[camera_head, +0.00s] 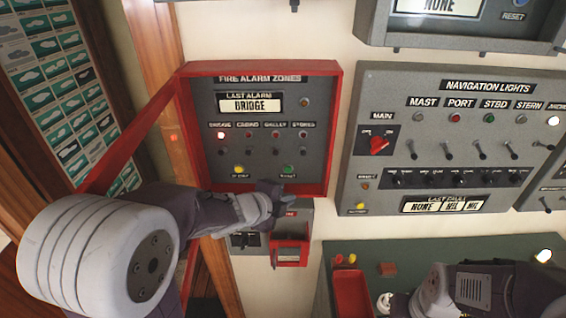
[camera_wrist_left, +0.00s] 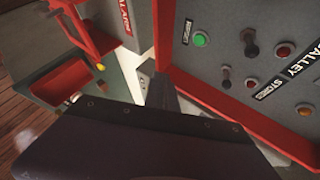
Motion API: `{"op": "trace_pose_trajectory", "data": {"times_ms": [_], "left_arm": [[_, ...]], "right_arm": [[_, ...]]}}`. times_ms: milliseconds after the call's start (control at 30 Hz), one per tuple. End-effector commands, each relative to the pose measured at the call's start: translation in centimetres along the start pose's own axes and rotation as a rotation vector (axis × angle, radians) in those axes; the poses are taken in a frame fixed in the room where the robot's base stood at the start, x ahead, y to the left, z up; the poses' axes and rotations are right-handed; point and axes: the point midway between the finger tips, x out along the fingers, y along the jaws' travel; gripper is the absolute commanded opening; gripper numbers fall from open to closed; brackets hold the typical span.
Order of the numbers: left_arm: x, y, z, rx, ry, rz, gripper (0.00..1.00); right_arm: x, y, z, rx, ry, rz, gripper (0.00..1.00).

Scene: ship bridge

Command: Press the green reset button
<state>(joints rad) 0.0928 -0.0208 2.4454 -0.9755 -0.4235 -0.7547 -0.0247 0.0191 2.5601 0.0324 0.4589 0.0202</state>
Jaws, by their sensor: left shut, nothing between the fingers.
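The green button (camera_head: 288,169) is at the lower right of the grey fire alarm panel (camera_head: 262,122), which has a red frame. It also shows in the left wrist view (camera_wrist_left: 200,40), beside a small label. My left gripper (camera_head: 277,190) is shut and empty, just below the green button in the head view. In the left wrist view its dark fingers (camera_wrist_left: 158,92) point at the panel's red edge, apart from the button. I cannot tell the exact gap to the panel. My right arm's wrist (camera_head: 435,290) shows at the lower right; its jaw state is unclear.
A yellow button (camera_head: 239,169) sits left of the green one. The red cover (camera_head: 130,140) stands open at left. A red box (camera_head: 289,252) is below; the navigation lights panel (camera_head: 440,190) is right.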

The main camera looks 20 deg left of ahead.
Motion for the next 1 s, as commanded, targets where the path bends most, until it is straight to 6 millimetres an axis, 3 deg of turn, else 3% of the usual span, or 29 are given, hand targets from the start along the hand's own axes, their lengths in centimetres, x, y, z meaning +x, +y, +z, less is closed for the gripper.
{"op": "trace_pose_trajectory", "data": {"times_ms": [267, 700, 1000], "left_arm": [[0.4, -0.3, 0.4, -0.004, -0.002, 0.001, 0.00], [4.6, -3.5, 3.5, -0.006, -0.003, 0.002, 0.00], [6.1, -4.4, 4.5, -0.005, -0.002, 0.001, 0.00]], "right_arm": [[-0.1, 0.0, 0.0, 0.000, 0.000, 0.000, 0.00], [-2.1, 0.0, -0.2, 0.000, 0.000, 0.000, 0.00], [-2.6, -0.1, -0.3, 0.000, 0.000, 0.000, 0.00]]}}
